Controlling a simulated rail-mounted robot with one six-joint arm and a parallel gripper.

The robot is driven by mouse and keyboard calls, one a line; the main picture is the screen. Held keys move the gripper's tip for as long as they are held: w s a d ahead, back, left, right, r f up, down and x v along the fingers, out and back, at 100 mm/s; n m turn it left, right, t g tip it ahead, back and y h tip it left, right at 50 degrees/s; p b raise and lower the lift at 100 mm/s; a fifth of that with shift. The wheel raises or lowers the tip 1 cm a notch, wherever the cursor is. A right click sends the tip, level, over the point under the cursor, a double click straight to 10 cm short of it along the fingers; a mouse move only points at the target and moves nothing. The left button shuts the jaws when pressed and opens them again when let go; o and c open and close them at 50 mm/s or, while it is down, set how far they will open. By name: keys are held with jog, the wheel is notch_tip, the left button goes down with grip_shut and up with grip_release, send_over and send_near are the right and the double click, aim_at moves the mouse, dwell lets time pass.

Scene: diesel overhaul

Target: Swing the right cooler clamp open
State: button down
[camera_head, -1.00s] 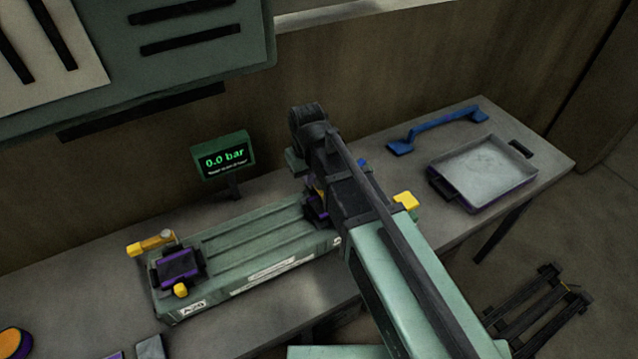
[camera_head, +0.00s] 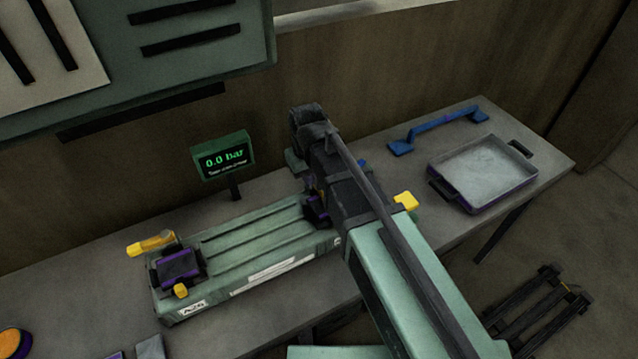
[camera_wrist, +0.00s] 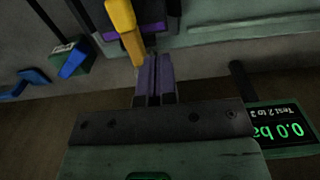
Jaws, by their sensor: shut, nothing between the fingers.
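The green cooler (camera_head: 250,245) lies on the bench with a purple and black clamp at each end. The left clamp (camera_head: 178,268) has a yellow lever (camera_head: 152,243) at its back. The right clamp is mostly hidden behind my arm in the head view. In the wrist view the right clamp (camera_wrist: 135,28) shows at the top, with its yellow lever (camera_wrist: 124,28) pointing down the picture. My gripper (camera_wrist: 153,62) is shut and empty, its fingertips close beside the lever's lower end. I cannot tell whether they touch.
A display (camera_head: 224,159) reading 0.0 bar stands behind the cooler. To the right are a blue handled bar (camera_head: 438,130) and a shallow tray (camera_head: 482,206). A yellow block (camera_head: 405,201) shows beside my arm. The wall is close behind the bench.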

aim_at(316, 195)
jog(key=shift+f, duration=0.2)
jog(key=shift+f+b, duration=2.8)
jog(key=shift+b, duration=0.2)
jog(key=shift+r, duration=0.1)
jog(key=shift+r+p, duration=0.2)
jog(key=shift+p, duration=0.1)
jog(key=shift+w+d, duration=0.2)
jog(key=shift+d, duration=0.2)
jog(key=shift+w+d, duration=0.2)
jog(key=shift+d, duration=0.15)
jog(key=shift+w+d, duration=0.2)
jog(key=shift+d, duration=0.55)
